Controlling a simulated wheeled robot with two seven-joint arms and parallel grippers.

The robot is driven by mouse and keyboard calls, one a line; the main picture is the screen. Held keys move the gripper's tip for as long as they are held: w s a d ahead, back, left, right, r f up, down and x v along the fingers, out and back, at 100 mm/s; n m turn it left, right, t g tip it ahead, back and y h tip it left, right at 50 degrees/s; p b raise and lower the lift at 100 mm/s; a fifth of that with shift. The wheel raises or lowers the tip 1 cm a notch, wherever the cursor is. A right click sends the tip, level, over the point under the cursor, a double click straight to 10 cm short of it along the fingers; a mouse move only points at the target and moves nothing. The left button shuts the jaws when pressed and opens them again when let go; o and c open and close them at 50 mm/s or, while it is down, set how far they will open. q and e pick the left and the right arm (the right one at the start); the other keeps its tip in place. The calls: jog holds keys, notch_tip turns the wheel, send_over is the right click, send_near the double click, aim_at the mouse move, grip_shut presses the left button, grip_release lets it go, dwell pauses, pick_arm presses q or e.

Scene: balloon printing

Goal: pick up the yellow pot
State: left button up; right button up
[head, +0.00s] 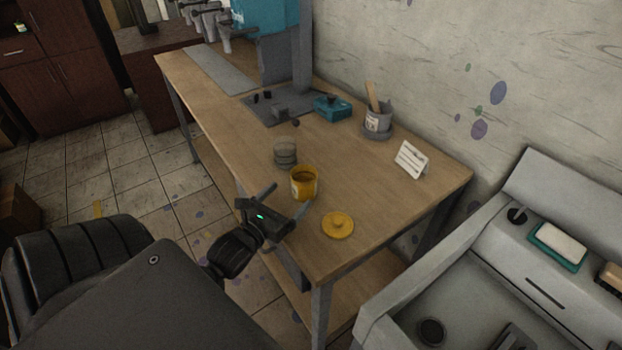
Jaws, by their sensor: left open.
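The yellow pot (304,187) stands upright and open on the wooden table, close to its front edge. A pale label shows on its side. Its yellow lid (338,225) lies flat on the table to the right of and nearer than the pot. My left gripper (287,200) is open at the table's front edge, just in front of the pot. Its two fingers point toward the pot, and nothing shows between them. I cannot tell whether a finger touches the pot. My right gripper is not in view.
A grey pot with a wooden tool (377,121), a white card (411,160) and a teal box (332,108) stand farther back on the table (400,205). A sink (470,285) is at the right.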

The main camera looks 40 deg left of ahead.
aim_at(295, 187)
pick_arm(q)
jog(key=shift+w+a+r+p, duration=0.25)
jog(key=shift+w+r+p, duration=0.05)
jog(key=shift+w, duration=0.4)
jog(key=w, duration=0.2)
jog(key=shift+w+a+f, duration=0.2)
jog(key=shift+w, duration=0.45)
jog(key=shift+w+p, duration=0.3)
jog(key=shift+p, duration=0.15)
jog(key=w, duration=0.1)
jog(key=w+p, duration=0.1)
jog(key=w, duration=0.2)
jog(key=shift+w+f, duration=0.25)
jog(key=shift+w, duration=0.1)
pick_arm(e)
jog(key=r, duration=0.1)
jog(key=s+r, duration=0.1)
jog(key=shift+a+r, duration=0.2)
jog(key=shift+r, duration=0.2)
pick_arm(q)
jog(key=shift+s, duration=0.1)
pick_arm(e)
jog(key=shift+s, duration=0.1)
pick_arm(q)
jog(key=c, duration=1.1)
